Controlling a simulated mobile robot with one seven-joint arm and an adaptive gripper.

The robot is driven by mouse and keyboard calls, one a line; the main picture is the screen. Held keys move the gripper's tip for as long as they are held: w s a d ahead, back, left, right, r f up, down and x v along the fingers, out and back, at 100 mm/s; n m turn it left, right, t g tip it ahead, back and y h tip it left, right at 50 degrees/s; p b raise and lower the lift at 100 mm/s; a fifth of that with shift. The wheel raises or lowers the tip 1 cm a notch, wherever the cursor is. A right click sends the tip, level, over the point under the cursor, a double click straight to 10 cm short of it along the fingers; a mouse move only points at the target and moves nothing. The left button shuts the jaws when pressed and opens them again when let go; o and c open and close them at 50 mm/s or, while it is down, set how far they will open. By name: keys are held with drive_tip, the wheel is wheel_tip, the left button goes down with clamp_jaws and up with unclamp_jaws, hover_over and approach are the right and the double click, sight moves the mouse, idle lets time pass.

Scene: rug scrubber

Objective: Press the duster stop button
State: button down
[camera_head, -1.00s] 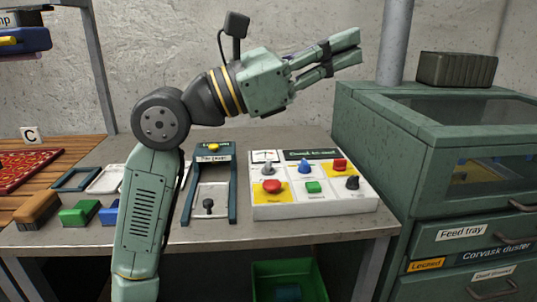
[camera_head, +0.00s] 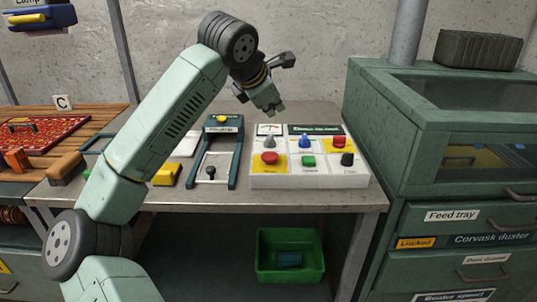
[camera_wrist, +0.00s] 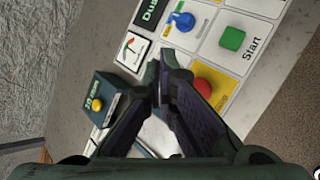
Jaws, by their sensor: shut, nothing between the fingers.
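The white duster control panel (camera_head: 310,181) lies on the bench, its title starting "Dus" in the wrist view. A red button (camera_head: 269,158) sits on a yellow field at its lower left; it also shows in the wrist view (camera_wrist: 203,87), partly behind a finger. A second red control (camera_head: 340,142) on yellow is at the upper right. A green button (camera_head: 308,161), labelled "Start" in the wrist view, sits between blue and black knobs.
A blue-framed device (camera_head: 232,157) with a yellow button stands left of the panel. A grey knob (camera_head: 269,140) is behind the lower-left red button. The green duster cabinet (camera_head: 372,110) stands close on the right. A green bin (camera_head: 290,272) is below the bench.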

sight(273, 156)
wheel_tip(273, 156, down, 9)
drive_tip(key=b, duration=0.6)
drive_tip(key=shift+b, duration=0.3)
idle(1.3)
drive_tip(key=shift+f+b, duration=0.3)
drive_tip(key=shift+b, duration=0.05)
drive_tip(key=shift+f+b, duration=0.5)
drive_tip(key=shift+f, duration=0.1)
idle(0.5)
drive_tip(key=shift+r, duration=0.1)
drive_tip(key=shift+r+p, duration=0.6)
drive_tip(key=shift+r, duration=0.3)
